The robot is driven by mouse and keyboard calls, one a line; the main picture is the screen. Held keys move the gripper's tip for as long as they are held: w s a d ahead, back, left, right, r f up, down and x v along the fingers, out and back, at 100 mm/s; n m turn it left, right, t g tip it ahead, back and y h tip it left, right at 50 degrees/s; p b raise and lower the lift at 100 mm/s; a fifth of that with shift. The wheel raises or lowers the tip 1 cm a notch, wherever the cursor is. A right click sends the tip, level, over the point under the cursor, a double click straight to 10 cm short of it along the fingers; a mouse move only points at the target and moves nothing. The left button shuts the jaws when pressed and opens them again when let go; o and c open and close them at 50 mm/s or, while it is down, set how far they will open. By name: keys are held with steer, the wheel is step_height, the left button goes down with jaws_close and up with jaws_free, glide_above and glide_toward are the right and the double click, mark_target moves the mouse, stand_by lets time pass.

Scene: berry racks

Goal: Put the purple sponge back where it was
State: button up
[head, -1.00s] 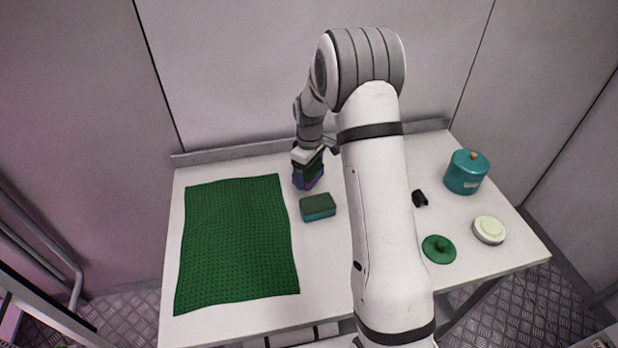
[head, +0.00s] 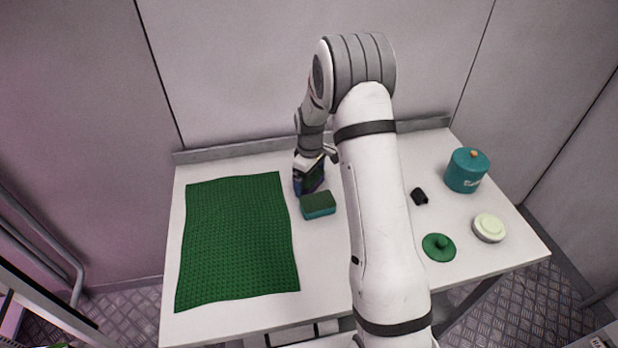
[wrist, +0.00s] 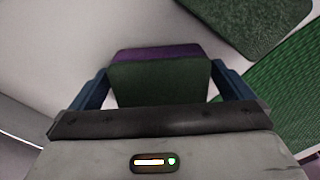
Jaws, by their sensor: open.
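The purple sponge (wrist: 158,85) shows in the wrist view between my gripper's two blue fingers. Its dark green scouring face is toward the camera and a purple strip shows along its far edge. My gripper (wrist: 160,70) is open, with one finger on each side of the sponge; whether either finger touches it is hard to tell. In the head view my gripper (head: 309,180) is low over the back of the table, between the green mat and my arm, and mostly hides the sponge.
A teal sponge with a dark green top (head: 318,205) lies close by, toward the front right. The green mat (head: 238,240) lies at left. Beyond my arm are a teal pot (head: 466,170), a small black object (head: 419,196), a green lid (head: 438,247) and a pale round item (head: 489,228).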

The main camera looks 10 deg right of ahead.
steer(key=shift+r, duration=0.15)
step_height(320, 180, up, 12)
steer(key=s+r+m+t, duration=0.1)
steer(key=s+r+m, duration=0.3)
steer(key=s+r, duration=0.8)
steer(key=s+f+m+t, duration=0.1)
steer(key=s+m, duration=0.4)
steer(key=s, duration=1.4)
steer(key=shift+s+a+t+b, duration=0.25)
steer(key=shift+s+t+b, duration=0.1)
steer(key=shift+t+b, duration=0.15)
